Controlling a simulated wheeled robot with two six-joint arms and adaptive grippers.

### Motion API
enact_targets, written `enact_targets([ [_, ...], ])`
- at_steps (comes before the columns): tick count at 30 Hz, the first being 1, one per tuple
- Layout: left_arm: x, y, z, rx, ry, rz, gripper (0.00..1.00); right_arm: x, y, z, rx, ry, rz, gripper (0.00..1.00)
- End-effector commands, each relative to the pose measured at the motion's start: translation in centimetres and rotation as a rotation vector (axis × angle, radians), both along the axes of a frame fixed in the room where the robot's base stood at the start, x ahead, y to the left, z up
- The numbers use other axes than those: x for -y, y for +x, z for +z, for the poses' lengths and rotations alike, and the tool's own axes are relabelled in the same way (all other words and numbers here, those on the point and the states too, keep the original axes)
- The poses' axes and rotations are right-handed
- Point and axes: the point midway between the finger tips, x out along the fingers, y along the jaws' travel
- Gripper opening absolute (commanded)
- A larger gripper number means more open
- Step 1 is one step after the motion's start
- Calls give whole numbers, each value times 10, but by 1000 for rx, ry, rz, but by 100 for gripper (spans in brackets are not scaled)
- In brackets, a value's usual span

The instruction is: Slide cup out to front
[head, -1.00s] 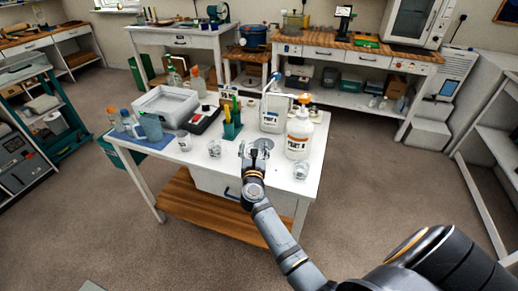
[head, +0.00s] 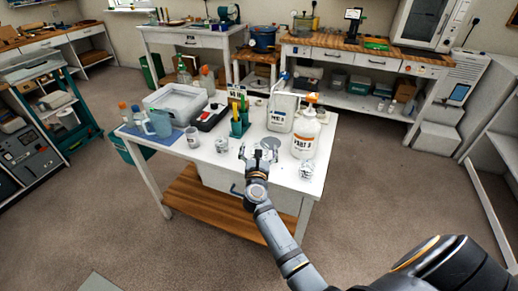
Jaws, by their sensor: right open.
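Several small clear cups stand on the white worktable (head: 205,166): one (head: 192,136) by the blue mat, one (head: 221,145) near the table's middle front, and one (head: 306,170) at the right front. Which of them the task means, I cannot tell. My right gripper (head: 258,152) is over the front edge of the table, fingers spread and apparently empty. It is right of the middle cup and left of the right front cup. A grey round disc (head: 269,143) lies just beyond its fingers. My left gripper is out of view.
A white PART B bottle (head: 305,136) with an orange top and a white jug (head: 282,112) stand behind right. A green tool holder (head: 239,126) stands behind the gripper. A grey tub (head: 174,103) and blue mat (head: 150,136) are at left. A drawer is below the front edge.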

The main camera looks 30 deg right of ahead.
Motion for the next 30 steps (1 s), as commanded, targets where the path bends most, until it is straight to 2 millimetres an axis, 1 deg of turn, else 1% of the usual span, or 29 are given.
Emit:
enact_targets([
  [5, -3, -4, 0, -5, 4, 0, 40, 0, 0, 2, 1, 0, 0, 92],
  [8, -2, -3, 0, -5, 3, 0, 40, 0, 0, 11, 3, 2, -1, 92],
  [11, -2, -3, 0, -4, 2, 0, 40, 0, 0, 30, 6, 2, 0, 92],
  [15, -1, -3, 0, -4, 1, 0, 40, 0, 0, 60, 7, 2, 0, 92],
  [18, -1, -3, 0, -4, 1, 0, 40, 0, 0, 78, 5, 2, 0, 92],
  [21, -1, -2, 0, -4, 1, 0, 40, 0, 0, 91, 3, 2, -1, 92],
  [25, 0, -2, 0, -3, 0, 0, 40, 0, 0, 99, 1, 0, 0, 92],
  [30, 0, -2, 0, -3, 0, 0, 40, 0, 0, 100, 1, 1, 0, 92],
])
